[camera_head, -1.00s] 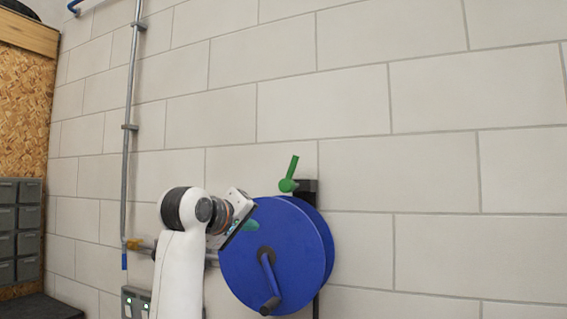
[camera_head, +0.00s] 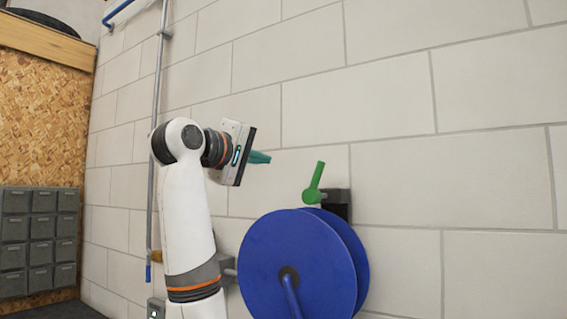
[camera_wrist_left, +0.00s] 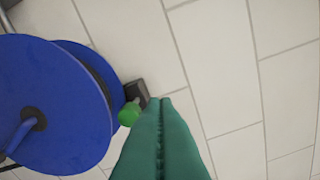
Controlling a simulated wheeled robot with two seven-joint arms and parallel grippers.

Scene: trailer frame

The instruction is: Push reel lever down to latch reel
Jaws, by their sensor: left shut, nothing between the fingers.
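The green reel lever (camera_head: 315,184) stands up, tilted slightly right, on a dark bracket (camera_head: 337,203) at the top right of the blue reel (camera_head: 290,262). In the left wrist view the lever (camera_wrist_left: 129,113) shows end-on beside the fingers, with the blue reel (camera_wrist_left: 50,105) at the left. My left gripper (camera_head: 268,157) is shut and empty, its teal fingers pointing right. It is left of the lever and a little higher, apart from it in the head view. The left wrist view shows the closed fingers (camera_wrist_left: 161,105) side by side. My right gripper is out of view.
A pale block wall (camera_head: 450,120) stands behind the reel. A vertical metal pipe (camera_head: 157,130) runs down it at the left. Grey drawers (camera_head: 38,240) stand at the far left. The wall right of the lever is clear.

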